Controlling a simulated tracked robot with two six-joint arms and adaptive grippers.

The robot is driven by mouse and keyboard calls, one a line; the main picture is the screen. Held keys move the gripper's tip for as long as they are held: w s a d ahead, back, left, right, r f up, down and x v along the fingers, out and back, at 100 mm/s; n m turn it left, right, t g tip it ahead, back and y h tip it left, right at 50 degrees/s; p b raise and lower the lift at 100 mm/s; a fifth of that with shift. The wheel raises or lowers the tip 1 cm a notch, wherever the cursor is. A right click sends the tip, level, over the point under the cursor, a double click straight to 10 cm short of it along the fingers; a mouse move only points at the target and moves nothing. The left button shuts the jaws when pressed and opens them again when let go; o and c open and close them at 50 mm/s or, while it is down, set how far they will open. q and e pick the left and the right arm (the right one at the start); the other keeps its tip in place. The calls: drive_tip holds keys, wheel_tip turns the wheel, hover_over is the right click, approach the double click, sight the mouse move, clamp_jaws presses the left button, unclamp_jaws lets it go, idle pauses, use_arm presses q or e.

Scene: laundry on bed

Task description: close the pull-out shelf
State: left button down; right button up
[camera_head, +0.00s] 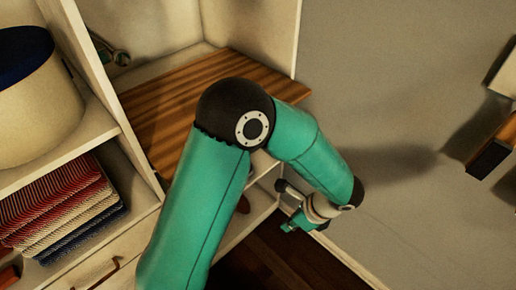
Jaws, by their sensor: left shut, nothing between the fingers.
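The pull-out shelf (180,100) is a brown striped wooden board in the cream cabinet. It lies between the cabinet's side panels, and my left arm hides its front part, so I cannot tell how far out it is. My left gripper (291,226) is at the end of the teal arm, low and to the right of the shelf, near the cabinet's lower right side and above the dark floor. It looks shut and empty, and I see no contact with the shelf. My right gripper is not in view.
Folded striped cloths (62,208) and a cream round basket (38,100) with a dark blue top sit in the left compartments. A drawer with a handle (98,275) is below. A grey wall (400,90) stands at right, with dark wooden fixtures (492,150).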

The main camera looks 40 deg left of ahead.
use_arm(q)
drive_tip(key=w+a+r+m+t+y, duration=0.1)
drive_tip(key=w+a+r+y, duration=0.15)
drive_tip(key=r, duration=0.55)
drive_tip(key=w+a+r+m+t+y, duration=0.2)
drive_tip(key=r+y, duration=0.1)
drive_tip(key=r, duration=0.5)
drive_tip(key=w+a+f+p, duration=0.1)
drive_tip(key=a+f+p, duration=0.2)
drive_tip(key=a, duration=0.8)
drive_tip(key=shift+w+a+f, duration=0.2)
drive_tip(key=shift+f, duration=0.8)
